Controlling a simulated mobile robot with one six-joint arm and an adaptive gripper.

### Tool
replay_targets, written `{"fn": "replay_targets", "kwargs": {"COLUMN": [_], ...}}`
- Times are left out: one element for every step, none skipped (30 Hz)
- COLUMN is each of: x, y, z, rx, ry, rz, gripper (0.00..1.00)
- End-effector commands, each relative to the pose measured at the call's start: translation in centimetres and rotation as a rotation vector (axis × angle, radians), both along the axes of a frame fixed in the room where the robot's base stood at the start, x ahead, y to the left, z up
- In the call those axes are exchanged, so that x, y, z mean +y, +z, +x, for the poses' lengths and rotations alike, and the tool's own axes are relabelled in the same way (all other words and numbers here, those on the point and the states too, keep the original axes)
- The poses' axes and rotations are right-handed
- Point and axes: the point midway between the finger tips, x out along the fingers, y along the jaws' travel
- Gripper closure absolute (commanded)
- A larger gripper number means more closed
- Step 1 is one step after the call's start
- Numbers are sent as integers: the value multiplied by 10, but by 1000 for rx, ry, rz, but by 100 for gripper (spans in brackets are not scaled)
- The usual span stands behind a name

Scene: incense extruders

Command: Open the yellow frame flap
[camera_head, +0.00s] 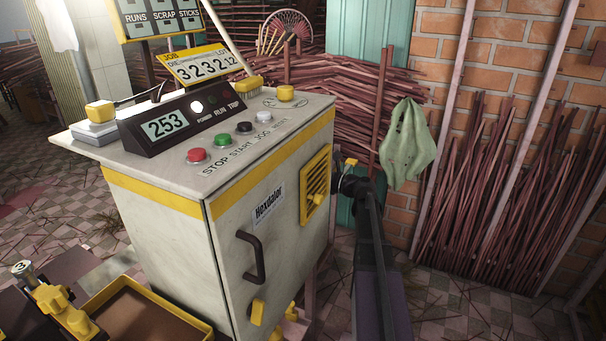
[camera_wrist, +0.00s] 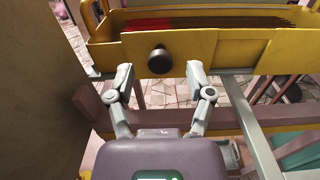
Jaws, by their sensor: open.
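In the wrist view, a yellow frame (camera_wrist: 225,53) runs across the top, with a yellow front panel that looks like the flap (camera_wrist: 107,55). A round dark knob (camera_wrist: 158,60) sticks out of this panel. The panel looks upright and closed. My gripper (camera_wrist: 159,68) is open, with one finger on each side of the knob's line. The fingers look apart from the knob, and nothing is held. I cannot tell how far the knob is from the fingertips. In the head view, the gripper and this frame are hidden behind the cabinet (camera_head: 258,255).
Dark red sticks (camera_wrist: 205,20) lie in the yellow frame. A grey metal bar (camera_wrist: 250,125) runs down at its right, and a brownish wall (camera_wrist: 40,80) stands close at left. In the head view, a green cloth (camera_head: 407,143) hangs near my arm, and sticks (camera_head: 500,205) lean on the brick wall.

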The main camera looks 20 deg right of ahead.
Motion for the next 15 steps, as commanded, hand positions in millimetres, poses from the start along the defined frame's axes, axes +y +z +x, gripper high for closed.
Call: {"fn": "replay_targets", "kwargs": {"x": [3, 5, 8, 9, 11, 12, 13, 13, 14, 14, 14, 15, 15, 15, 14], "y": [0, 0, 0, 0, 0, 0, 0, 0, 0, 0, 0, 0, 0, 0, 0], "z": [6, 8, 11, 13, 14, 16, 17, 18, 19, 19, 19, 19, 19, 19, 19], "rx": [0, 0, 0, 0, 0, 0, 0, 0, 0, 0, 0, 0, 0, 0, 0], "ry": [1, 1, 1, 1, 1, 0, 0, 0, -1, -1, -1, -1, -1, -1, -1], "rz": [0, 0, 0, 0, 0, 0, 0, 0, 0, 0, 0, 0, 0, 0, 0], "gripper": [32, 32, 32, 32, 32, 32, 32, 32, 32, 32, 32, 32, 32, 32, 32]}}
